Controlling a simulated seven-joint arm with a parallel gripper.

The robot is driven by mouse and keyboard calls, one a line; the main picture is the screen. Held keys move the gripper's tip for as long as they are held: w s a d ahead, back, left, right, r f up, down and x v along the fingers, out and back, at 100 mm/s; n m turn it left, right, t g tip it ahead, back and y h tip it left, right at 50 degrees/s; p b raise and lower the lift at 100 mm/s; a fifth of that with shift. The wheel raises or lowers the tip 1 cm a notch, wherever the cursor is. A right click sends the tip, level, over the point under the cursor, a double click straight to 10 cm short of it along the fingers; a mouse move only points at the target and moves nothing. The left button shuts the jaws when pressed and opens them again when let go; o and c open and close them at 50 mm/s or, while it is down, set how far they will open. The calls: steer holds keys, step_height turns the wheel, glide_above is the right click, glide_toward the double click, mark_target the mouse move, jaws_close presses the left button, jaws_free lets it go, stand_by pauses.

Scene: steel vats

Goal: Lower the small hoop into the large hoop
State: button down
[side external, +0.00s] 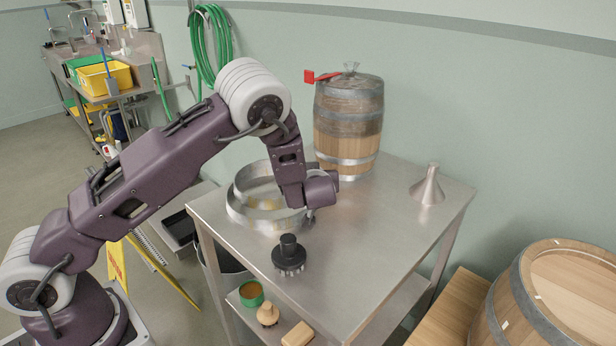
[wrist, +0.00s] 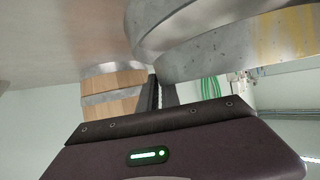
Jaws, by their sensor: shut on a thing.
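The large hoop (side external: 238,213), a wide grey metal band, rests on the steel table. It also shows in the wrist view (wrist: 150,32), against the table top. The small hoop (side external: 250,172) is a similar metal band, nearer the camera in the wrist view (wrist: 225,58). My gripper (side external: 310,212) is at the right side of the hoops, its fingers (wrist: 161,92) shut on the small hoop's wall. The two hoops overlap in both views. I cannot tell whether the small hoop's lower edge is inside the large one. My wrist hides part of the right side.
A wooden barrel (side external: 348,125) stands behind the hoops on the table (side external: 370,250). A metal funnel (side external: 428,187) is at the right, and a black brush-like tool (side external: 289,256) in front. The table's middle and right front are clear.

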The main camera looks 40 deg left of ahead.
steer(key=shift+f, duration=0.15)
steer(key=shift+f, duration=0.5)
steer(key=c, duration=1.5)
jaws_free()
steer(key=v, duration=0.7)
